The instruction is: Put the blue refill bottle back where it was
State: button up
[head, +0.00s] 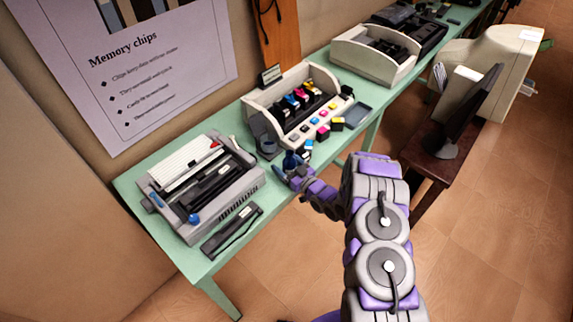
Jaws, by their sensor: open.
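A small dark blue bottle (290,160), which looks like the blue refill bottle, stands near the front edge of the green table. It is just in front of the beige printer with coloured cartridges (282,112). My gripper (286,174) is open and right at the bottle, on its near side. The fingers partly cover the bottle's lower part. I cannot tell whether they touch it or reach around it.
The green table (180,262) carries a grey printer (195,180) and a black bar-shaped part (231,230) on the left. A brown side table (425,160) with a monitor stands at right.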

jog(key=p+v, duration=0.2)
jog(key=v, duration=1)
jog(key=shift+r, duration=0.1)
